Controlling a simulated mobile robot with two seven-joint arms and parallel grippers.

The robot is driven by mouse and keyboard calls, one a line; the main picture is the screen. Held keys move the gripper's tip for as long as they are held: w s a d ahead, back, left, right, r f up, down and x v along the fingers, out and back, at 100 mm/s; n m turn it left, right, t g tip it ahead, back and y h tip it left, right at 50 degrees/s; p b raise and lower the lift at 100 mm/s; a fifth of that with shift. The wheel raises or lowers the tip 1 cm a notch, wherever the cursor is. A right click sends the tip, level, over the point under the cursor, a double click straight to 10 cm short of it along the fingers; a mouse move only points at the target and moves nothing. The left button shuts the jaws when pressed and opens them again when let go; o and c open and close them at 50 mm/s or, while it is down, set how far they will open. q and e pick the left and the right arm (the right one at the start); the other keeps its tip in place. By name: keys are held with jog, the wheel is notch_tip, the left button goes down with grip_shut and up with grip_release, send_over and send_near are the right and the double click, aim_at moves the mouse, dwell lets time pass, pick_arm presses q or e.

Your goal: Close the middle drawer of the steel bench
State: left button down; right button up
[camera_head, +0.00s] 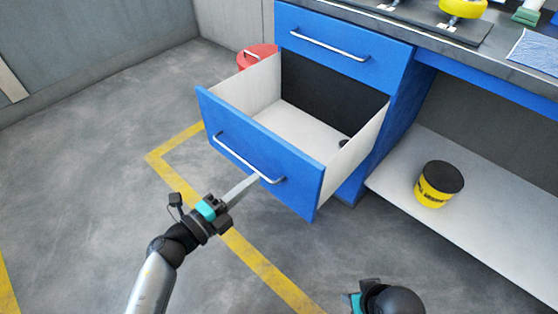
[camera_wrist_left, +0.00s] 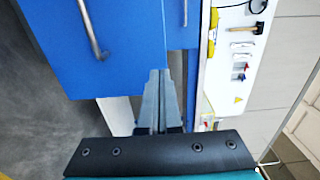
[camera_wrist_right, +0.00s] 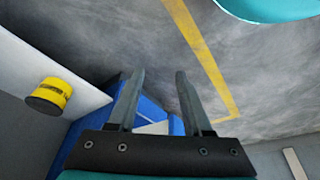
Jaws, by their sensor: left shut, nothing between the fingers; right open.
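The middle drawer (camera_head: 262,158) of the blue steel bench is pulled well out, with its white interior showing and a small dark item near its right wall. Its front has a silver bar handle (camera_head: 246,159). In the left wrist view the blue front (camera_wrist_left: 115,45) and handle (camera_wrist_left: 90,30) also show. My left gripper (camera_head: 256,178) is shut and empty, its fingertips at the drawer front near the handle's right end; I cannot tell whether they touch. My right gripper (camera_wrist_right: 155,80) is open and empty; in the head view only part of that arm shows at the bottom.
A closed upper drawer (camera_head: 345,45) sits above the open one. A yellow-and-black tub (camera_head: 438,184) stands on the bench's lower shelf (camera_head: 480,215). A red round object (camera_head: 258,52) is behind the drawer. Yellow lines (camera_head: 172,175) cross the grey floor, which is clear at left.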

aim_at(288, 152)
pick_arm(q)
jog(key=b+x, duration=0.2)
jog(key=x, duration=0.5)
jog(key=shift+w+d, duration=0.2)
jog(key=shift+w, duration=0.15)
jog(key=shift+x, duration=0.85)
pick_arm(e)
jog(key=shift+t, duration=0.5)
jog(key=shift+w+r, duration=0.2)
jog(key=shift+r, duration=1.25)
jog(key=shift+w+r, duration=0.15)
jog(key=shift+r, duration=1.3)
pick_arm(q)
jog(key=shift+d, duration=0.1)
